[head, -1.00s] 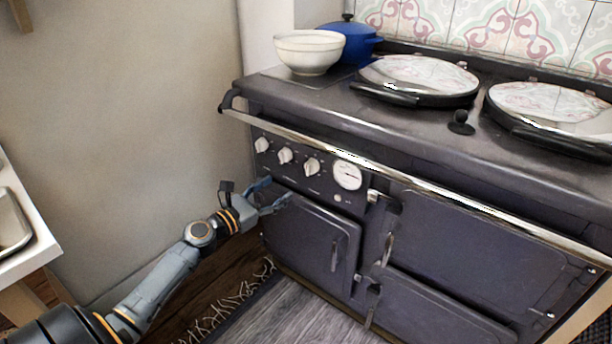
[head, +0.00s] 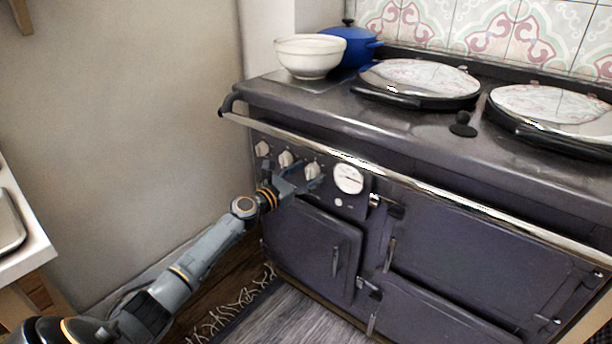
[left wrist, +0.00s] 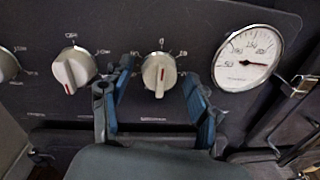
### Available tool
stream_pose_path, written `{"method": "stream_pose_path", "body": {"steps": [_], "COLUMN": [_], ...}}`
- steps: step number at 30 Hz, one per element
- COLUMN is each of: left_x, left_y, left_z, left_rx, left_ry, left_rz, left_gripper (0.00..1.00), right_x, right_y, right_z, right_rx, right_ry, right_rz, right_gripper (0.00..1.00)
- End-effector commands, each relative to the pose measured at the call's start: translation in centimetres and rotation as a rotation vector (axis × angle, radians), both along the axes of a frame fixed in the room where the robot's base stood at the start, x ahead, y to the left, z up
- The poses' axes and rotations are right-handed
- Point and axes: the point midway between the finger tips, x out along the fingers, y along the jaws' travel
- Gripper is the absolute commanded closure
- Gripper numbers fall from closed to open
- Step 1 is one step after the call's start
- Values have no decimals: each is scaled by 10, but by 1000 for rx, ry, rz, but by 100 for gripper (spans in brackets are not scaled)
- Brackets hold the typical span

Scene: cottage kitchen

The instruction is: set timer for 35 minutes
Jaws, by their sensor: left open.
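The dark range cooker has a row of white knobs on its front panel: a left knob (head: 262,148), a middle knob (head: 285,159) and a right knob (head: 312,171). A round white dial gauge (head: 348,179) sits to their right. My left gripper (head: 298,177) is open at the right knob. In the left wrist view the right knob (left wrist: 159,75), with a red mark on its lower front, shows between and just beyond the blue fingertips (left wrist: 161,92). I cannot tell whether they touch it. The middle knob (left wrist: 74,70) is left of the fingers. My right gripper is out of view.
A chrome rail (head: 420,187) runs along the cooker front above the panel. Oven doors (head: 310,238) lie below. A cream bowl (head: 310,58) and blue pot (head: 352,45) stand on top. A counter (head: 20,250) is at the left.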

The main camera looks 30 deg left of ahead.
Motion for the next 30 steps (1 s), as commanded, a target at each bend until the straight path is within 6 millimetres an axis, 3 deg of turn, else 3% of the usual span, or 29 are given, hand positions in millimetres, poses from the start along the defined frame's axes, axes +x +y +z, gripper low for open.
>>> {"method": "stream_pose_path", "body": {"steps": [4,12,22,30], "left_x": [0,0,-1,-1], "left_y": [0,0,0,-1], "left_z": [0,0,0,0], "left_rx": [0,-1,36,198], "left_ry": [0,0,-3,-15], "left_rz": [0,0,0,0], "left_gripper": [42,94,94,94], "right_x": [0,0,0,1], "right_y": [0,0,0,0], "right_z": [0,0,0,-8], "right_rx": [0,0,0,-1], "right_ry": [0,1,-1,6], "right_rz": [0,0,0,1], "right_gripper": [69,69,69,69]}}
